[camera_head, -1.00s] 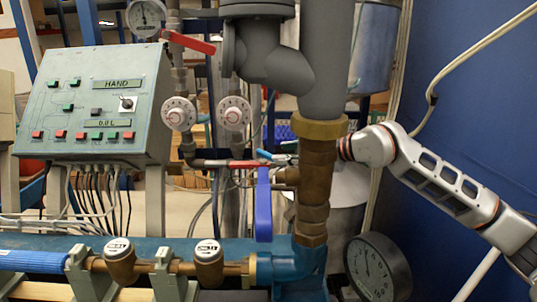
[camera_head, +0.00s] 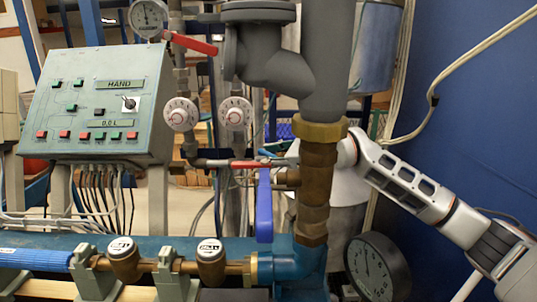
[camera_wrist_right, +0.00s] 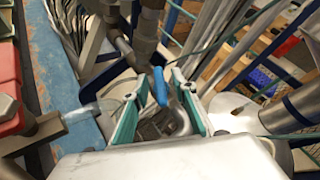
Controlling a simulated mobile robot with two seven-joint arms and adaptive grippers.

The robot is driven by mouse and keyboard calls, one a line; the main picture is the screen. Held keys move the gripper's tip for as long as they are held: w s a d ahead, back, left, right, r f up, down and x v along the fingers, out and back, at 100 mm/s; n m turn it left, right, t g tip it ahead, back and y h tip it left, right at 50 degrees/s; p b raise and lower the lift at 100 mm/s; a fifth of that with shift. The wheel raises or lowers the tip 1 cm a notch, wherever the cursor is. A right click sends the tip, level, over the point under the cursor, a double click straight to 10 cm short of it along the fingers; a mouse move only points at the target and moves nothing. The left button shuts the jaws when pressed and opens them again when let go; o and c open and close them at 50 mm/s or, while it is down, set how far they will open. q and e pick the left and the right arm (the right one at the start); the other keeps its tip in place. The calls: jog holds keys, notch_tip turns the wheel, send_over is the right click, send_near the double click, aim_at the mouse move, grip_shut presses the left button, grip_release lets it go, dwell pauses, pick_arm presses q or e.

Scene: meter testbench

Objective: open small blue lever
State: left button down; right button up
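The small blue lever (camera_wrist_right: 159,87) shows in the right wrist view as a short blue bar between the fingertips of my right gripper (camera_wrist_right: 154,90). The gripper is open, with a teal finger on each side of the lever and a visible gap. I cannot tell whether either finger touches it. In the head view my right arm comes in from the right, and its gripper is mostly hidden behind the brown vertical pipe (camera_head: 314,190). Only a small bluish strip shows left of that pipe, near the red lever (camera_head: 250,164). My left gripper is not in view.
A large blue lever (camera_head: 264,205) hangs down in front of the pipes. A pressure gauge (camera_head: 377,268) stands below my right arm. A control box (camera_head: 97,105) is at the left. A blue wall (camera_head: 470,100) bounds the right side.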

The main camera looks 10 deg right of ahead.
grip_shut()
jog(key=shift+r+n+g, duration=0.1)
jog(key=shift+n+g, duration=0.2)
jog(key=shift+n, duration=0.1)
jog(key=shift+n+g+y+p, duration=0.4)
jog(key=shift+n+g, duration=0.1)
jog(key=shift+n, duration=0.1)
jog(key=shift+w+r+n+g+y+p, duration=0.1)
jog(key=shift+n+g+y+p, duration=0.25)
jog(key=shift+n+g, duration=1.2)
jog(key=shift+n, duration=0.45)
jog(key=shift+g, duration=0.35)
jog(key=shift+o, duration=0.7)
grip_release()
